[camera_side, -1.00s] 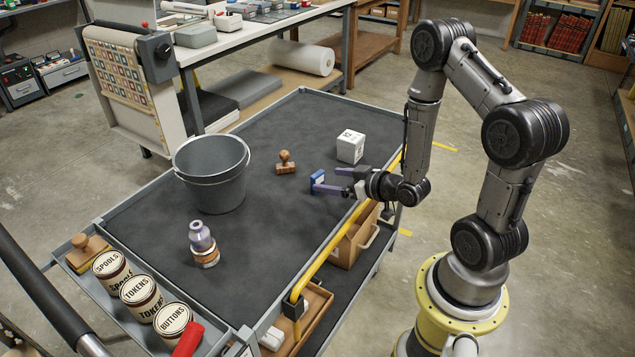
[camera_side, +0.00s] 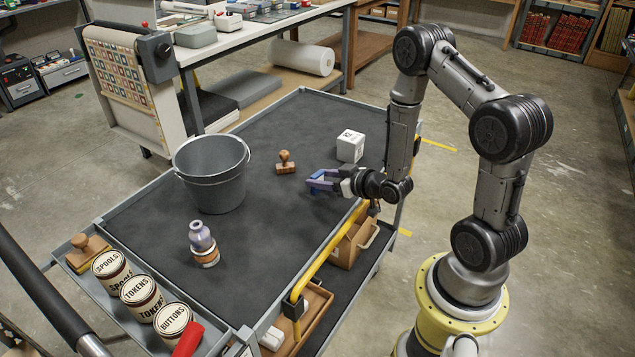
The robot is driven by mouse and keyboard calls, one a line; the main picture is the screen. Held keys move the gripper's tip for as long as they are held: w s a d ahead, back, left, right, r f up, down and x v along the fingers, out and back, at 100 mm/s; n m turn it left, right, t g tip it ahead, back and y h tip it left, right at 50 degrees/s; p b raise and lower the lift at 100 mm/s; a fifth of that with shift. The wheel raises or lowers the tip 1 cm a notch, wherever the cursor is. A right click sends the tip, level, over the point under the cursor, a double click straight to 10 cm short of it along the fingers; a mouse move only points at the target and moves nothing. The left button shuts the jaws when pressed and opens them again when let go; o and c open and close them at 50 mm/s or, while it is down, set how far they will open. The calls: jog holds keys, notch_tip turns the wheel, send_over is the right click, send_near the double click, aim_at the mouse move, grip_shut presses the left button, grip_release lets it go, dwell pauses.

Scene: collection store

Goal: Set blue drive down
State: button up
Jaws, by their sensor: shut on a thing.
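The blue drive (camera_side: 314,183) is a small blue piece at the right part of the dark cart top. My gripper (camera_side: 327,179) reaches in from the right and is shut on it. The fingers partly cover the drive. It is at or just above the mat; I cannot tell whether it touches. The gripper lies nearly level, pointing left.
A wooden stamp (camera_side: 285,163) stands behind the drive, and a white cube (camera_side: 350,146) stands behind the gripper. A yellow rail (camera_side: 330,258) runs along the near edge. The mat's middle is clear.

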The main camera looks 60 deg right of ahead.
grip_shut()
jog(key=shift+r, duration=0.15)
jog(key=shift+r, duration=0.65)
jog(key=s+a+r, duration=0.2)
jog(key=s+r, duration=0.3)
jog(key=s, duration=0.1)
jog(key=s+a+r, duration=0.2)
jog(key=s+r, duration=0.4)
jog(key=s, duration=0.1)
jog(key=shift+a+r, duration=0.2)
jog(key=shift+a, duration=0.1)
jog(key=shift+s, duration=0.1)
